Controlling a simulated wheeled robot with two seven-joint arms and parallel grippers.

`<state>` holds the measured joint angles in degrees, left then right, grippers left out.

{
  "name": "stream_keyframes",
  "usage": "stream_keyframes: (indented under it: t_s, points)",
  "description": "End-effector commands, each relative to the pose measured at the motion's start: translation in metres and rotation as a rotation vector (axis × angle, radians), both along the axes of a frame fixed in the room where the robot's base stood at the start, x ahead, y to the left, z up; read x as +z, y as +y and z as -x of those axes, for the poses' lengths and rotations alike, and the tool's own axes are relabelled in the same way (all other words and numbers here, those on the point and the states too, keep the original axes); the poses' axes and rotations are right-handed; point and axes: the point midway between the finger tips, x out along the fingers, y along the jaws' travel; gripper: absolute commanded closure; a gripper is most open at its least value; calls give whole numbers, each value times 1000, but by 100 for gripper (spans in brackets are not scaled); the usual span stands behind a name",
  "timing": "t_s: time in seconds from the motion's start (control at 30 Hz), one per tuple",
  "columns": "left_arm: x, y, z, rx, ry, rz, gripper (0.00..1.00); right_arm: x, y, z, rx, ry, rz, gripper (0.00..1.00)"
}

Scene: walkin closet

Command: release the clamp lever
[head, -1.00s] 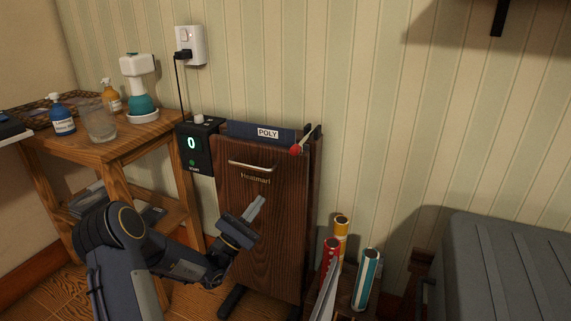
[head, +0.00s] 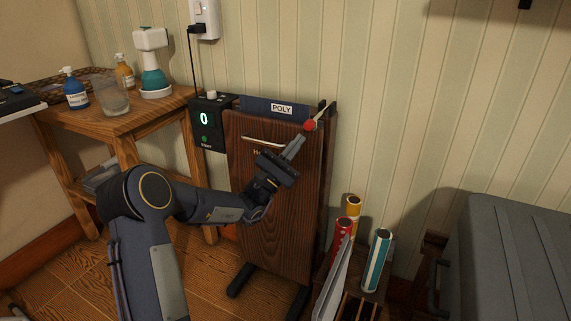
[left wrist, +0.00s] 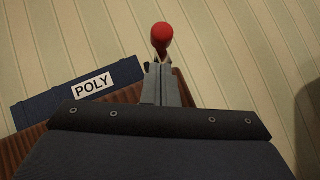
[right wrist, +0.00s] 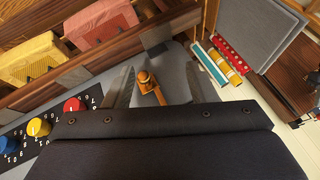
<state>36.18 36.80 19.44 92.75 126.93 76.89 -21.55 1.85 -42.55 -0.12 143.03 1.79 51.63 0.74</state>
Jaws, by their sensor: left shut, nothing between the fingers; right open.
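The clamp lever is at the top right corner of the dark wood press (head: 262,205), which has a dark blue POLY strip (head: 258,106) along its top. The lever's red knob (head: 310,125) points forward, and its metal bar slants up behind it. My left gripper (head: 298,143) is shut and empty, its tips just below the knob. In the left wrist view the red knob (left wrist: 162,36) stands right beyond the closed fingertips (left wrist: 161,72); I cannot tell if they touch. My right gripper (right wrist: 157,80) is open, in its wrist view only, with an orange knobbed piece between its fingers.
A control box (head: 208,122) reading 0 is left of the press, by a wooden table (head: 130,122) with bottles and a glass. Several coloured rolls (head: 376,262) stand to the right, near a grey case (head: 510,260). Coloured dials (right wrist: 40,127) are near my right gripper.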

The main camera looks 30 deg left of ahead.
Motion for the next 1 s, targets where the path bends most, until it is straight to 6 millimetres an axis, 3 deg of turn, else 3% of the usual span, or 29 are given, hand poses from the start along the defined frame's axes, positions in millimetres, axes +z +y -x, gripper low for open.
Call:
stream_keyframes:
  t_s: [0.2, 0.67, 0.87, 1.0]
  points:
    - [14, -8, -1, -1, 1, 0, 100, -5, 0, 0, 0, 0, 0, 49]
    - [18, -8, -1, -1, 8, 0, 100, 0, 0, 0, 0, 0, 0, 49]
    - [34, -8, 2, 0, 61, 3, 100, 24, 0, 0, 0, 0, 0, 49]
    - [52, -8, 4, 1, 143, 8, 100, 57, 0, 0, 0, 0, 0, 49]
